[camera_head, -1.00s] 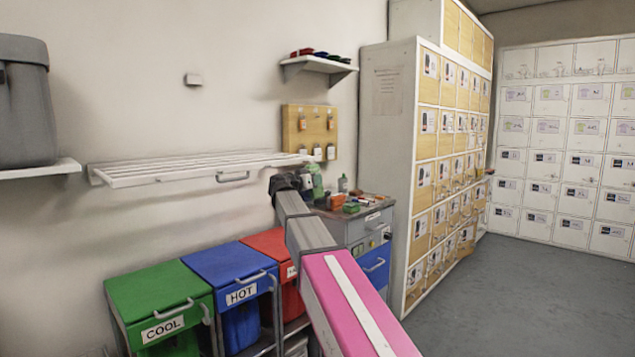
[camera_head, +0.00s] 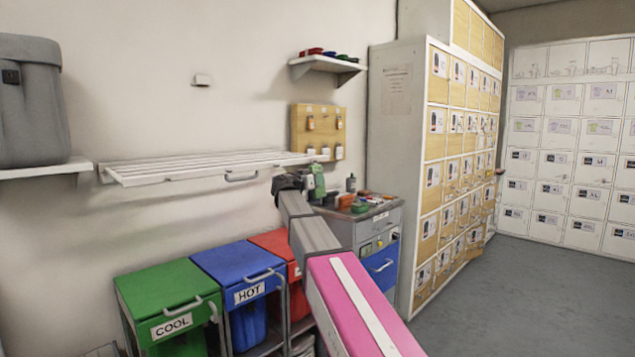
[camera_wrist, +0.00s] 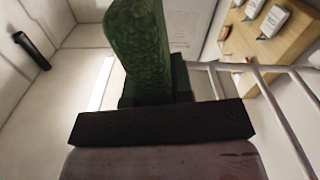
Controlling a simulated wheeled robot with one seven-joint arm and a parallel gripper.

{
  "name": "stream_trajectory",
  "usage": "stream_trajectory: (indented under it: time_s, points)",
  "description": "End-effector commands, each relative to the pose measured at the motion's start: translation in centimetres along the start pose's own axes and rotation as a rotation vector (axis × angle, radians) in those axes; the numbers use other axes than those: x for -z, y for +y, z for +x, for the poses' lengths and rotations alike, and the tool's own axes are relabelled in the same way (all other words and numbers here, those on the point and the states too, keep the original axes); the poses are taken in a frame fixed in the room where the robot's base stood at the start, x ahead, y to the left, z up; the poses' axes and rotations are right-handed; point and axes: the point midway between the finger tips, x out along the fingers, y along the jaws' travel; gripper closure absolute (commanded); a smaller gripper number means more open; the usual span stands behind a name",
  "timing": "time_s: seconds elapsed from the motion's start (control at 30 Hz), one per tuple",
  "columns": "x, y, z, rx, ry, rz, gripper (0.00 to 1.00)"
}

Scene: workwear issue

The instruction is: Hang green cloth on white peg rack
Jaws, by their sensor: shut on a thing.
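My gripper (camera_head: 290,183) is at the end of my outstretched arm, in front of the wall and just below the right end of a white slatted wall rack (camera_head: 200,172). No pegs can be made out on this rack. In the wrist view my gripper (camera_wrist: 155,92) is shut on the green cloth (camera_wrist: 137,40), a textured green piece that stands out beyond the dark jaws. The cloth also shows as a small green shape (camera_head: 318,180) beside the gripper in the head view. Pale rails (camera_wrist: 280,110) run close by on the right in the wrist view.
A wooden board with hanging tags (camera_head: 299,125) is on the wall to the right, under a small shelf (camera_head: 330,66). A grey cabinet (camera_head: 350,228) with small items stands below. Green (camera_head: 165,285), blue (camera_head: 230,260) and red bins line the wall. Lockers (camera_head: 455,150) stand right; the floor there is clear.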

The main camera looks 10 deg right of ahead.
Motion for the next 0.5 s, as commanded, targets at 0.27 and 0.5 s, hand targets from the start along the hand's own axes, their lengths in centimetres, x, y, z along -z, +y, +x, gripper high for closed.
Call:
stream_trajectory:
  time_s: [0.27,0.5]
  points:
    - [0.02,0.01,0.00,0.000,0.000,0.000,0.98]
    - [0.02,0.01,0.00,0.000,0.000,0.000,0.49]
